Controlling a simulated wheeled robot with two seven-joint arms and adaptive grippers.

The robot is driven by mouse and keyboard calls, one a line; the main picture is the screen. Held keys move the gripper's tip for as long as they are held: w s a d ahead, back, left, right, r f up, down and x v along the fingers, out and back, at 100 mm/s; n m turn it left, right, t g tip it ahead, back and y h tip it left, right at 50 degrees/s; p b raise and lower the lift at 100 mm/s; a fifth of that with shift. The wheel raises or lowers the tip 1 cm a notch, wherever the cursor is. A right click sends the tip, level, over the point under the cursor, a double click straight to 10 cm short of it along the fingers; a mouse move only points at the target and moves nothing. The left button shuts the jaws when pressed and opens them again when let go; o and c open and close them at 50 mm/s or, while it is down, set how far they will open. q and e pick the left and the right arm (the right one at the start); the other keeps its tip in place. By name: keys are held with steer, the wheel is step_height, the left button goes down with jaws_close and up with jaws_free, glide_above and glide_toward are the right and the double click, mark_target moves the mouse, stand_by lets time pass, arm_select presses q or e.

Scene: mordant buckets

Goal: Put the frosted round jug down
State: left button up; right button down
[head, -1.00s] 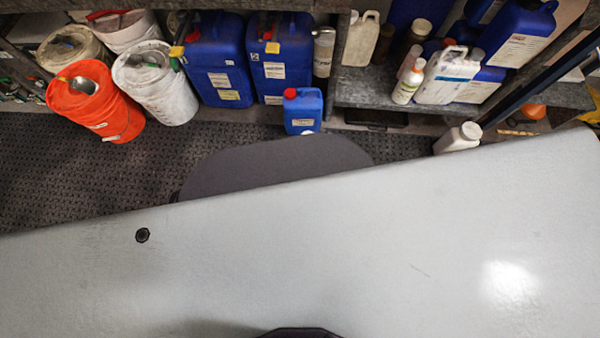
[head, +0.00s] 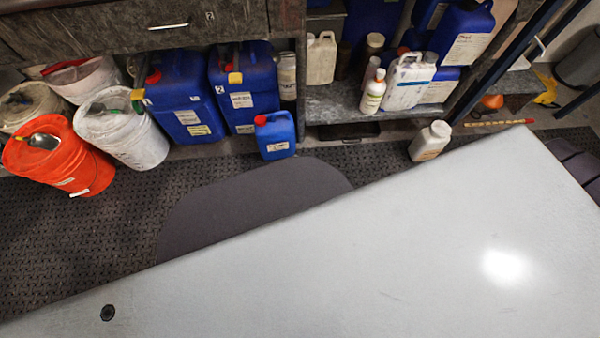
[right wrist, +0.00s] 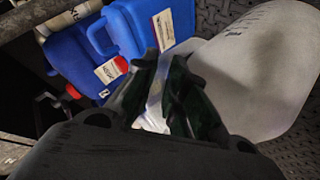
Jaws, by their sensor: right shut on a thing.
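My right gripper (right wrist: 168,88) shows in the right wrist view, with its dark fingers shut on a pale, translucent thing. Neither gripper nor the held jug shows in the head view. My left gripper is out of sight.
A pale grey tabletop (head: 330,260) is bare except for a small black round fitting (head: 107,312). Beyond it are a dark floor mat (head: 250,205), an orange bucket (head: 70,165), a white bucket (head: 135,140), blue canisters (head: 185,105) and a shelf of bottles (head: 340,100).

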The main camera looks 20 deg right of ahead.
arm_select(q)
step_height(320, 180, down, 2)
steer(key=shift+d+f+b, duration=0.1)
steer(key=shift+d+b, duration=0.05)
steer(key=shift+b, duration=0.4)
arm_select(e)
step_height(320, 180, down, 3)
steer(key=shift+r, duration=0.2)
arm_select(q)
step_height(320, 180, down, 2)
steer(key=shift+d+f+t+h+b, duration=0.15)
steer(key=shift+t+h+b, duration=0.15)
steer(key=shift+b, duration=0.8)
arm_select(e)
step_height(320, 180, down, 4)
steer(key=shift+r, duration=0.15)
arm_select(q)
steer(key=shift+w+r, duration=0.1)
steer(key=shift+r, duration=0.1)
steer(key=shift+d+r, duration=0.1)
arm_select(e)
steer(key=c, duration=1.4)
jaws_free()
steer(key=shift+c, duration=0.2)
